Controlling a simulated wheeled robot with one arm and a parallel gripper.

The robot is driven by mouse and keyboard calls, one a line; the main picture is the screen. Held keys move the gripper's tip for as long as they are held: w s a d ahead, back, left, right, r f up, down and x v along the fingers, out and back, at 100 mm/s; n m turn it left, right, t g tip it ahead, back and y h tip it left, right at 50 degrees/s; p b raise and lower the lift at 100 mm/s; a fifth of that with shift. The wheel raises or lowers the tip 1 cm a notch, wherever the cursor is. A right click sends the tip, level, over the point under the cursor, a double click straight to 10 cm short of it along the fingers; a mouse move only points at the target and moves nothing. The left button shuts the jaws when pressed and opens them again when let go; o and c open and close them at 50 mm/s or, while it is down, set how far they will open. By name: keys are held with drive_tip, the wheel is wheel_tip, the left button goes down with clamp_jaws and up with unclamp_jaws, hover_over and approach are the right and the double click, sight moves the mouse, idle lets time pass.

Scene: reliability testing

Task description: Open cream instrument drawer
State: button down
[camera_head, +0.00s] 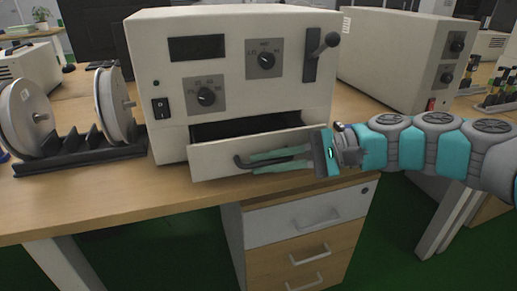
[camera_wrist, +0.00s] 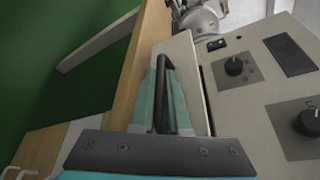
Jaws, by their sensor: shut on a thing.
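The cream instrument (camera_head: 235,70) stands on the wooden bench, with a dark display, two knobs, a rocker switch and a lever on its front. Its cream drawer (camera_head: 215,158) at the bottom is pulled partly out, showing a dark inside. My gripper (camera_head: 250,163) reaches in from the right and is shut on the drawer's black handle (camera_head: 240,161). In the wrist view, the green fingers of my gripper (camera_wrist: 162,95) lie on both sides of the black handle (camera_wrist: 163,68), in front of the drawer face (camera_wrist: 187,65).
Reels on a black rack (camera_head: 80,153) stand left of the instrument. A second cream instrument (camera_head: 395,55) stands behind at the right. The wooden bench (camera_head: 100,198) has clear room in front. A drawer cabinet (camera_head: 300,225) stands under the bench.

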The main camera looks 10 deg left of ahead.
drive_tip(key=s+d+b, duration=0.1)
drive_tip(key=s+d, duration=0.3)
drive_tip(key=s, duration=0.3)
drive_tip(key=shift+w+d, duration=0.1)
drive_tip(key=c, duration=1.2)
unclamp_jaws()
drive_tip(key=shift+d, duration=0.15)
drive_tip(key=v, duration=0.7)
drive_tip(key=shift+w+d+r, duration=0.1)
drive_tip(key=shift+d, duration=0.15)
drive_tip(key=shift+d, duration=0.1)
